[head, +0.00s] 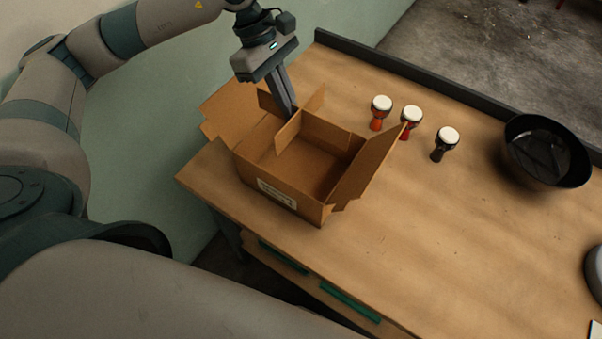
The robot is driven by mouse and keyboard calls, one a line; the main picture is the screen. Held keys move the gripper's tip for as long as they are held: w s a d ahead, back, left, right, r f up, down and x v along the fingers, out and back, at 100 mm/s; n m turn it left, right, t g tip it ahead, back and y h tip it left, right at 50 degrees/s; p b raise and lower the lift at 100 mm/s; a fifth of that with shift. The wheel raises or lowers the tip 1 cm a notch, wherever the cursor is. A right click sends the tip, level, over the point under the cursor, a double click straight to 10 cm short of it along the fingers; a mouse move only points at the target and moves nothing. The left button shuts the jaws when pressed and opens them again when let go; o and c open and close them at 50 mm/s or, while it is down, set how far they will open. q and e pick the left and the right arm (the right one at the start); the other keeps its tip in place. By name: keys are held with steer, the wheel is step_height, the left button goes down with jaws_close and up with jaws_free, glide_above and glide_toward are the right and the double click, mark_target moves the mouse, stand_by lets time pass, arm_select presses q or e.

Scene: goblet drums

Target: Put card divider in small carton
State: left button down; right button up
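The small carton (290,190) stands open on the table at its near left part, flaps spread outward. The card divider (289,133), crossed brown card panels, is at the carton's back left part. Its upper edges stick up above the carton's rim; its lower part is hidden by the carton walls. My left gripper (287,106) points down over the divider, its fingers close together at the middle of the crossed panels. They appear closed on the divider, though the tips are partly hidden. My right gripper is not in view.
Three small goblet drums with white heads, one orange (377,122), one red (406,134) and one black (438,154), stand right of the carton. A black bowl (577,178) is farther right. The table's (440,250) front middle is clear. A dark raised edge (420,82) runs along the back.

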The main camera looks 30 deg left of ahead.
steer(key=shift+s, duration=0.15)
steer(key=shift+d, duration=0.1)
